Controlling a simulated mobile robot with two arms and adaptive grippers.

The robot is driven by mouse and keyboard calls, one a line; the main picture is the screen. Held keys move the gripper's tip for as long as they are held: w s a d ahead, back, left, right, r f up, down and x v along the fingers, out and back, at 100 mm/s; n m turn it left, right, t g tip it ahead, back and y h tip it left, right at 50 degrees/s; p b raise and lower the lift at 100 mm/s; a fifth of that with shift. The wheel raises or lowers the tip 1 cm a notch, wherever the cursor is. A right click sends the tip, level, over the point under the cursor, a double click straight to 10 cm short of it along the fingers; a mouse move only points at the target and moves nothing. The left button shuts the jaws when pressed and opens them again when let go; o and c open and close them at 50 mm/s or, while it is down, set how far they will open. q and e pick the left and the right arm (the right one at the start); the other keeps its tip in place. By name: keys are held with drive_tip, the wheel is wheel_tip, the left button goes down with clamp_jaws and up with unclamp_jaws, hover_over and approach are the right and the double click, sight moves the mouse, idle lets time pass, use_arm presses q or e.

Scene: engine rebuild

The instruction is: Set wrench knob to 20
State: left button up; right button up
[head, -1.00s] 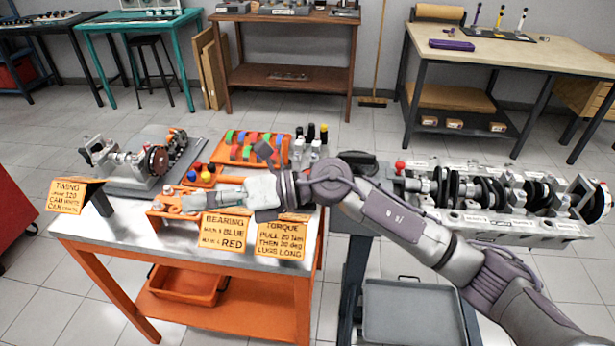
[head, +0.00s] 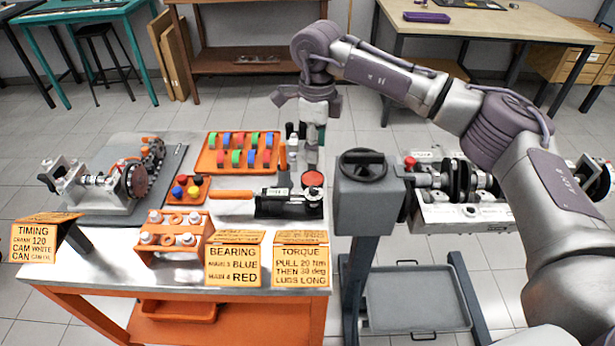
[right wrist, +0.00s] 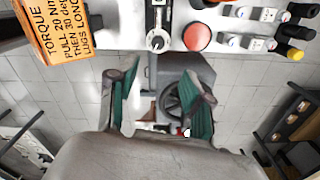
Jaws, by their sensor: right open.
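The torque wrench lies across the bench, with an orange handle (head: 232,195) at left and a black body (head: 285,205) at right. A small round silver knob (head: 313,195) sits at its right end; it also shows at the top of the right wrist view (right wrist: 157,40). Its setting is too small to read. My right gripper (head: 312,150) is open and empty, beyond the wrench's right end in the head view. Its teal-padded fingers (right wrist: 160,80) are apart, short of the knob in the right wrist view. My left gripper is not in view.
A red disc (head: 313,179) sits beside the knob. A torque sign (head: 300,265) reads pull 20 Nm then 30 deg. An orange tray (head: 207,160) of colored pieces and bottles (head: 292,140) stand behind. The grey engine stand (head: 368,205) is close at right.

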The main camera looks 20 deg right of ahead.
sight(314, 188)
drive_tip(key=f, duration=0.1)
drive_tip(key=s+f, duration=0.1)
drive_tip(key=f, duration=0.1)
drive_tip(key=shift+d+f+p, duration=0.1)
drive_tip(key=shift+f+p, duration=0.15)
drive_tip(key=shift+p, duration=0.1)
drive_tip(key=shift+w+a+f, duration=0.15)
drive_tip(key=shift+a+f, duration=0.05)
drive_tip(key=shift+f, duration=0.85)
drive_tip(key=f+p, duration=0.1)
drive_tip(key=f, duration=0.4)
drive_tip(key=shift+w+f, duration=0.15)
drive_tip(key=shift+w, duration=0.05)
drive_tip(key=shift+f, duration=0.45)
drive_tip(key=c, duration=0.5)
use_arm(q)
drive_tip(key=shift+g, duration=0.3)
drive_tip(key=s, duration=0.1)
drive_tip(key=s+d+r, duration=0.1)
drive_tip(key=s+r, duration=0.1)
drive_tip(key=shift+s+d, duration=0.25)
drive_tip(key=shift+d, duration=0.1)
use_arm(e)
clamp_jaws()
